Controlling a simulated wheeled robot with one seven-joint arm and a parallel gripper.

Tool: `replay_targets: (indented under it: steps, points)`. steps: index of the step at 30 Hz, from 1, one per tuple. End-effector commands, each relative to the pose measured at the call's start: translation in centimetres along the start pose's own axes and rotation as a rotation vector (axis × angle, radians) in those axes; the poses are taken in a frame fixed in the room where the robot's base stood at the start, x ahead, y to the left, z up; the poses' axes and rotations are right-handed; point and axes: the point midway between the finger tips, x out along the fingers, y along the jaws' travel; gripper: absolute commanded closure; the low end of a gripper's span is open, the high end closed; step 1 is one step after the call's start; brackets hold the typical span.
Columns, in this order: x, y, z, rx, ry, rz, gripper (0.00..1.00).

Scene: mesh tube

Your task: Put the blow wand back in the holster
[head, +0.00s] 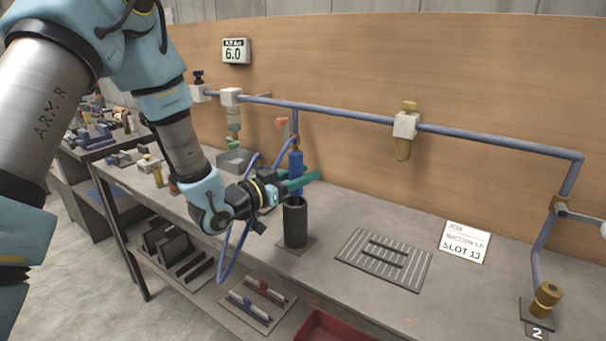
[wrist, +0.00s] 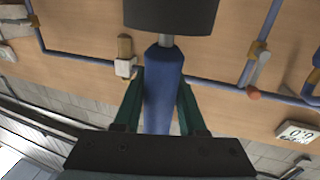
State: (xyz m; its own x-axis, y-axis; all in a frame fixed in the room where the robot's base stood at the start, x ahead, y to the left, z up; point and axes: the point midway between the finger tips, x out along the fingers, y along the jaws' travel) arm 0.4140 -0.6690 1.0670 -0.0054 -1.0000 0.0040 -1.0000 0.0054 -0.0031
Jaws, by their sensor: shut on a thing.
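The blow wand (head: 296,172) has a blue body and stands upright. My gripper (head: 299,183), with green fingers, is shut around the blue body from the left. The wand (wrist: 163,95) also shows between both fingers in the wrist view, with a short grey stem. The holster (head: 295,224) is a black upright cylinder on a flat plate on the bench, directly below the wand. In the wrist view the stem meets the edge of the black holster (wrist: 170,14); its tip is hidden, and I cannot tell how deep it goes.
A blue hose (head: 224,258) loops down past the bench's front edge. A blue pipe (head: 350,114) with valves runs along the wooden back panel. A slotted grey plate (head: 382,258) and a white card (head: 464,242) lie to the right. A red bin (head: 335,326) is at the front.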

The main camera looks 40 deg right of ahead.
Motion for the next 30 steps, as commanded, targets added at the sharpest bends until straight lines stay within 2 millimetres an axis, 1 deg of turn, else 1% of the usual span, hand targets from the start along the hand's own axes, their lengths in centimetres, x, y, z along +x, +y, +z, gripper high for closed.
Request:
replay_targets:
  steps: [4, 5, 12, 20, 23, 24, 26, 30]
  points:
    - [0.0, 0.0, 0.4, 0.000, 0.001, 0.000, 1.00]
    - [0.0, 0.0, 0.3, 0.000, 0.000, 0.000, 0.57]
    - [0.0, 0.0, 0.2, -0.001, 0.000, 0.000, 0.30]
    - [0.0, 0.0, 0.2, -0.001, 0.000, 0.000, 0.30]
    - [0.0, 0.0, -0.3, -0.001, 0.000, 0.000, 0.30]
    - [-0.5, -0.1, 0.2, -0.001, -0.001, -0.001, 0.30]
    - [-1.4, -0.1, 0.3, 0.000, 0.000, -0.001, 0.30]
    - [-4.4, -0.1, 0.5, 0.000, -0.001, -0.004, 0.30]
